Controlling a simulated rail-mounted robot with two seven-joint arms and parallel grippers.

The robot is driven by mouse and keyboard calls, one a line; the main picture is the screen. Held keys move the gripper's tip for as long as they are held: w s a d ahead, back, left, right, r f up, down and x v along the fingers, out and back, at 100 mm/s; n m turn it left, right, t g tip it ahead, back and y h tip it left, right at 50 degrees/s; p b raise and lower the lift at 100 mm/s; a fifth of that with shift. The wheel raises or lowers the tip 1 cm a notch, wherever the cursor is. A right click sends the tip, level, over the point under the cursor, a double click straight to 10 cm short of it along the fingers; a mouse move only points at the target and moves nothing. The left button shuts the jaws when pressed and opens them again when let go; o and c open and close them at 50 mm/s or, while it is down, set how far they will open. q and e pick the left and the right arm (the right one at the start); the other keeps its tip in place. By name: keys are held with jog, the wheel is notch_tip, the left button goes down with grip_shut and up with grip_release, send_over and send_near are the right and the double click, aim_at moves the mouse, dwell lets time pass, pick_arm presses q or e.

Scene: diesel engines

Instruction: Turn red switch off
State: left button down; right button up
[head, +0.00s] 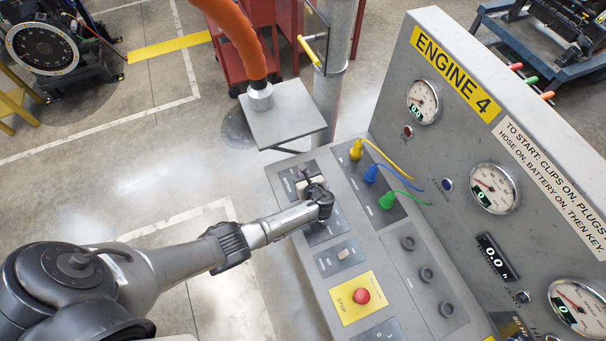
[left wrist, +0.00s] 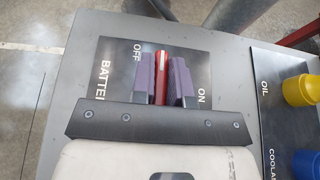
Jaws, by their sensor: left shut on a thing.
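The red switch (left wrist: 161,78) shows in the left wrist view as a narrow red handle on a dark plate (left wrist: 199,60) marked BATTERY. The OFF label is at its upper left and the ON label at its lower right. My left gripper (head: 311,186) is over the far end of the console in the head view. Its two purple-padded fingers are shut on the red handle, one on each side. The gripper hides the handle in the head view and the lower part of the plate in the wrist view. My right gripper is not in view.
The grey console (head: 313,283) also holds yellow, blue and green plugs (head: 371,174) with cables, just right of the gripper. A red stop button (head: 361,296) on a yellow plate sits nearer. The upright ENGINE 4 gauge panel (head: 455,140) stands at the right. Open floor lies left.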

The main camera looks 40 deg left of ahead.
pick_arm(q)
jog(key=shift+f+g, duration=0.15)
jog(key=shift+g, duration=0.15)
jog(key=c, duration=1.1)
grip_release()
jog(key=shift+r, duration=0.3)
notch_tip(320, 180, up, 3)
jog(key=shift+r+p, duration=0.15)
jog(key=shift+p, duration=0.4)
jog(key=d+r, duration=0.2)
jog(key=d, duration=0.2)
jog(key=d+r, duration=0.5)
jog(key=d, duration=0.2)
jog(key=shift+d+r+b, duration=0.15)
jog(key=shift+d+b, duration=0.15)
jog(key=shift+b, duration=0.05)
